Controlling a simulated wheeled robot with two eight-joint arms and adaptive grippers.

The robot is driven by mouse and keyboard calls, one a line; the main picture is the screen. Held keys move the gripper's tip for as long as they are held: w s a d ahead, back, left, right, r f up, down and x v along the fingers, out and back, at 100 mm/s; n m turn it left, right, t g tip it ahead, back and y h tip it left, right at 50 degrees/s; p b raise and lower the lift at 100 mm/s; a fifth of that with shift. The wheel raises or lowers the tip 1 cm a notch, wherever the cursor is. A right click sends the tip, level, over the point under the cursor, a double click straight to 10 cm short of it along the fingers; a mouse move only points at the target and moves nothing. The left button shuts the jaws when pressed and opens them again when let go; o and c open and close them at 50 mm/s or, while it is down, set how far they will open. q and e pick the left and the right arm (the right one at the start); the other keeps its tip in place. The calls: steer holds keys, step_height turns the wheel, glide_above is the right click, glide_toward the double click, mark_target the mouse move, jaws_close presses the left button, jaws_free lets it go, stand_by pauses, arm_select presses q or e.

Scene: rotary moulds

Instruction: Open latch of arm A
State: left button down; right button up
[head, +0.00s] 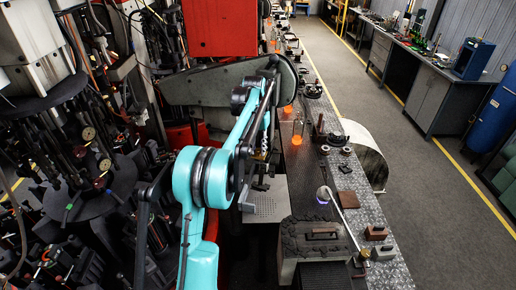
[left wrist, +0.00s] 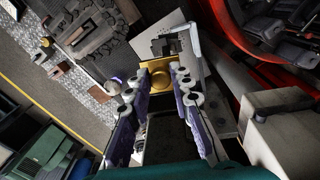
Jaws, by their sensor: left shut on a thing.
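My left gripper (head: 262,153) shows in the head view at the end of my turquoise arm, partly hidden by its links, above a grey perforated plate. In the left wrist view its two purple-padded fingers (left wrist: 162,80) come together at a brass-coloured round part (left wrist: 174,76) and are shut on it. A dark block (left wrist: 167,46) sits just beyond that part. I cannot make out the latch's own shape or whether it is open. A long grey machine arm (head: 205,86) lies behind my gripper in the head view; no letter shows on it. My right gripper is not in view.
A dark lidded mould box (head: 313,240) stands on the bench at the front right. Glowing orange pieces (head: 296,140) lie along the bench's far part. Dense machinery (head: 85,140) fills the left side. The grey floor aisle (head: 420,180) is clear.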

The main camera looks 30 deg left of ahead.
arm_select(q)
steer(key=c, duration=1.3)
jaws_free()
steer(key=shift+c, duration=0.2)
step_height(320, 180, up, 12)
steer(key=shift+a, duration=0.35)
steer(key=shift+f, duration=0.1)
